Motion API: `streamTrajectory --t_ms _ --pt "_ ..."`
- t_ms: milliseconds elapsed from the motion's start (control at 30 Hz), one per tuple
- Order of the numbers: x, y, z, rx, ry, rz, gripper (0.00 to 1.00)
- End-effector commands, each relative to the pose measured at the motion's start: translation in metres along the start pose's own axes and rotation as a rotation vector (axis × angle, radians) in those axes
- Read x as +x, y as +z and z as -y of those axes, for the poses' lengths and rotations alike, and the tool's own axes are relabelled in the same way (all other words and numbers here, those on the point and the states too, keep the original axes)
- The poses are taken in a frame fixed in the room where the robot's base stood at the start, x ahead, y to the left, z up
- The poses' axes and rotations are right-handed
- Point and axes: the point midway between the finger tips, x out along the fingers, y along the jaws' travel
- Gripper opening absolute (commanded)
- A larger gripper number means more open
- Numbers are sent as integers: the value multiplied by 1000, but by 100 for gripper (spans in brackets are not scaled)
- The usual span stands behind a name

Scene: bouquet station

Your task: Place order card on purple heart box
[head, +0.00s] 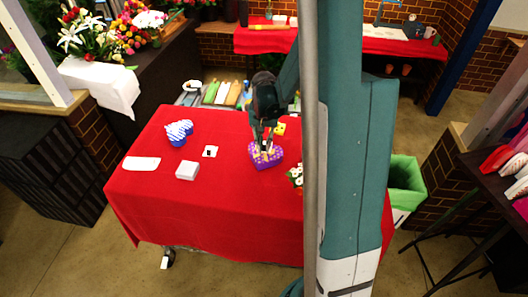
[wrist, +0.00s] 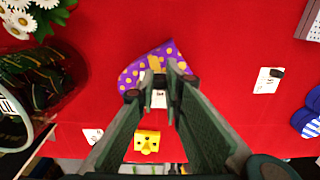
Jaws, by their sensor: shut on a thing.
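The purple heart box (head: 277,155) with yellow dots lies on the red table in the head view. It also shows in the wrist view (wrist: 137,74), just beyond my fingertips. My gripper (wrist: 160,86) points down over the box's near edge and is shut on a small white card (wrist: 158,99), which I take as the order card. Its face is mostly hidden between the fingers. In the head view my gripper (head: 264,146) covers part of the box. I cannot tell whether the card touches the box.
A white card with a black item (head: 210,152) lies left of the box. A blue striped object (head: 179,132), a white box (head: 187,170) and a white sheet (head: 141,163) are farther left. A yellow block (wrist: 147,141) and white daisies (head: 296,175) are close by.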

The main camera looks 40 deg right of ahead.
Motion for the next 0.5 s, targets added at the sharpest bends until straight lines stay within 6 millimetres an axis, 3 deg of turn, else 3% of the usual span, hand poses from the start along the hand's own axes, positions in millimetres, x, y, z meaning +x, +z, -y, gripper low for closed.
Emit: streamTrajectory --t_ms 500 --pt "36 0 0 0 0 0 4"
